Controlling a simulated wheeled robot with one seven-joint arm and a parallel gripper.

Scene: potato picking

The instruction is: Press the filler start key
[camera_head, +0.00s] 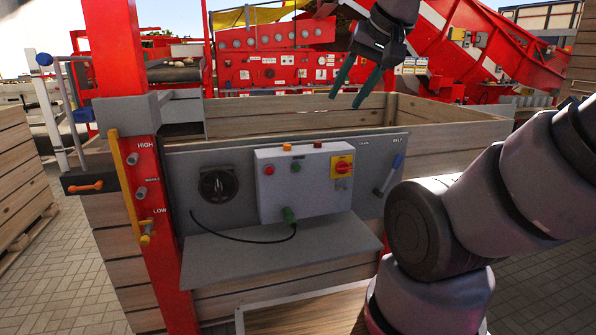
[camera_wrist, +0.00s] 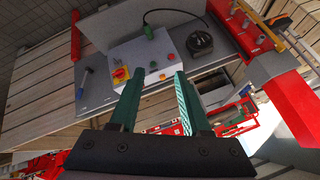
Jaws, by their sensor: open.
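A pale control box (camera_head: 308,205) is mounted on the grey panel of the wooden crate. Its front carries a green button (camera_head: 296,167), a red button (camera_head: 269,170) and a red knob on a yellow plate (camera_head: 342,167). I cannot read which one is the filler start key. My gripper (camera_head: 347,99) is open and empty, above and behind the box, with its fingers pointing down. In the wrist view the control box (camera_wrist: 131,52) lies beyond my open fingers (camera_wrist: 157,78), apart from them, with the green button (camera_wrist: 153,65) between the tips.
An orange cap (camera_head: 287,147) and a red cap (camera_head: 317,144) stand on the box's top. A black dial (camera_head: 218,185) and a blue-handled lever (camera_head: 389,175) flank it. A grey shelf (camera_head: 280,250) juts out below. A red post (camera_head: 150,220) stands at left.

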